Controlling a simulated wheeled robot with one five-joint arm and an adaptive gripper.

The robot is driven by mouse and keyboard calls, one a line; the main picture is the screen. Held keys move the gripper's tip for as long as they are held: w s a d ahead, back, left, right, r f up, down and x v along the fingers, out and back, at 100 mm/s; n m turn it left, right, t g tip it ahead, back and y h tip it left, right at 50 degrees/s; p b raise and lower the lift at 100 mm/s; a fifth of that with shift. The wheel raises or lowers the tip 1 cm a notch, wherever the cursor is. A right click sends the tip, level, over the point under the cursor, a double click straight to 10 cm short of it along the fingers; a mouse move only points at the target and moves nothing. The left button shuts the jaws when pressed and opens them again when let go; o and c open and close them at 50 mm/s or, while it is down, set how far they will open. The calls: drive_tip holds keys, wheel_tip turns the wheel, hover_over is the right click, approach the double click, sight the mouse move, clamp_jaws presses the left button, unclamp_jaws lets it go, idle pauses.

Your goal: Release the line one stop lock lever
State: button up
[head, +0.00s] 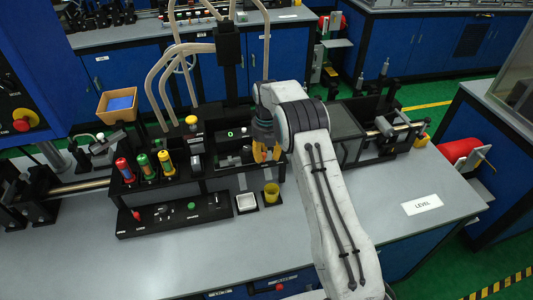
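My arm reaches up from the bottom right over the grey bench. My gripper (266,152), with yellow-orange finger parts, points down over the black station in the middle of the bench. The wrist hides most of it, so its opening does not show. I cannot pick out the line one stop lock lever with certainty. A low black panel (165,217) at the bench front carries a small red control (136,214), a green button (191,205) and a small lever-like part at its right. A yellow-topped post (191,121) stands left of my gripper.
Red (125,170), green (147,166) and yellow (167,162) cylinders stand in a black rack. A white square dish (246,202) and a yellow cup (271,192) sit in front of the station. Bent pale tubes (165,75) rise behind. The bench is clear around the LEVEL label (422,205).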

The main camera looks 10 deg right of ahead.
drive_tip(key=shift+r, duration=0.1)
clamp_jaws()
drive_tip(key=shift+o, duration=0.7)
unclamp_jaws()
wheel_tip(320, 180, up, 12)
idle(0.6)
